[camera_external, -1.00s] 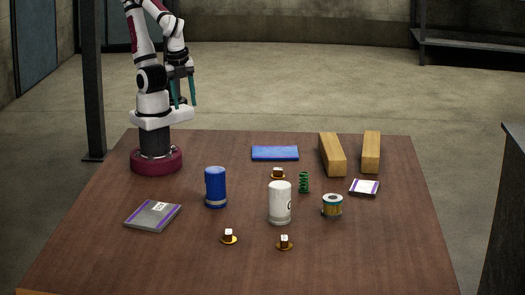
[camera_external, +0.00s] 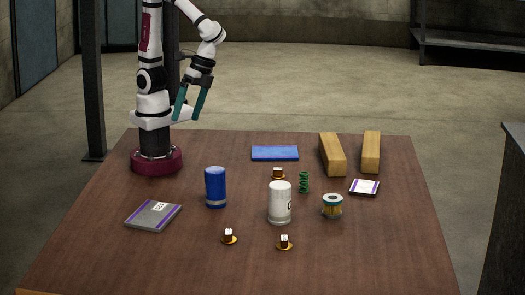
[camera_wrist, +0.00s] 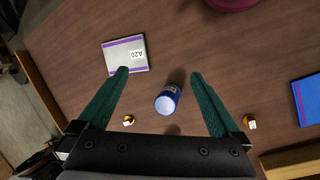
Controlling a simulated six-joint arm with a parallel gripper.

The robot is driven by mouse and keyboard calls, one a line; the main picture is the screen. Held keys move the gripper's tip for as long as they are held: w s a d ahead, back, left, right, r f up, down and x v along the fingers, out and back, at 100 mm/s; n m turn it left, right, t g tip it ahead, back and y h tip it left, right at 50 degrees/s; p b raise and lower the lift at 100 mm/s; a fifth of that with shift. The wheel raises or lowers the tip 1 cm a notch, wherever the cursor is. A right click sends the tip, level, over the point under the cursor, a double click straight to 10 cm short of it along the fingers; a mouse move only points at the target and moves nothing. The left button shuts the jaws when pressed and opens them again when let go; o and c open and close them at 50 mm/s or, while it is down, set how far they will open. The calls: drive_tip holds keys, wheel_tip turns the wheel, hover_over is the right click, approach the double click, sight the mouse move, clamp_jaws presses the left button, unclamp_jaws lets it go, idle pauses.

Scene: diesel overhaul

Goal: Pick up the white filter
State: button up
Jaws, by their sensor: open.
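The white filter (camera_external: 279,203) is an upright white cylinder with dark lettering on its right side, near the middle of the table. I do not see it in the wrist view, where the gripper body covers the lower part. My gripper (camera_external: 188,117) is open and empty, high above the table's back left, well apart from the white filter and to its upper left. Its two green fingers (camera_wrist: 159,74) also show spread in the wrist view.
A blue filter (camera_external: 215,188) stands left of the white filter and shows between the fingers in the wrist view (camera_wrist: 168,99). A green spring (camera_external: 304,182) and a round metal part (camera_external: 332,206) stand to its right. Wooden blocks (camera_external: 332,155) lie behind.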

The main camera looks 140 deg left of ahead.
drive_tip(key=w+f+n+h, duration=0.25)
drive_tip(key=w+n, duration=0.35)
drive_tip(key=w, duration=0.3)
drive_tip(key=n+t+h, duration=0.5)
drive_tip(key=n+t, duration=0.4)
drive_tip(key=n, duration=0.6)
hover_over(277, 211)
drive_tip(key=s+a, duration=0.2)
drive_tip(key=a, duration=0.1)
drive_tip(key=f, duration=0.9)
drive_tip(key=shift+w+d+f, duration=0.1)
drive_tip(key=shift+d+f, duration=0.1)
drive_tip(key=shift+f, duration=0.2)
drive_tip(key=shift+n, duration=0.3)
wheel_tip(277, 211, down, 6)
drive_tip(key=shift+f, duration=0.15)
drive_tip(key=x, duration=0.3)
drive_tip(key=shift+f, duration=0.3)
clamp_jaws()
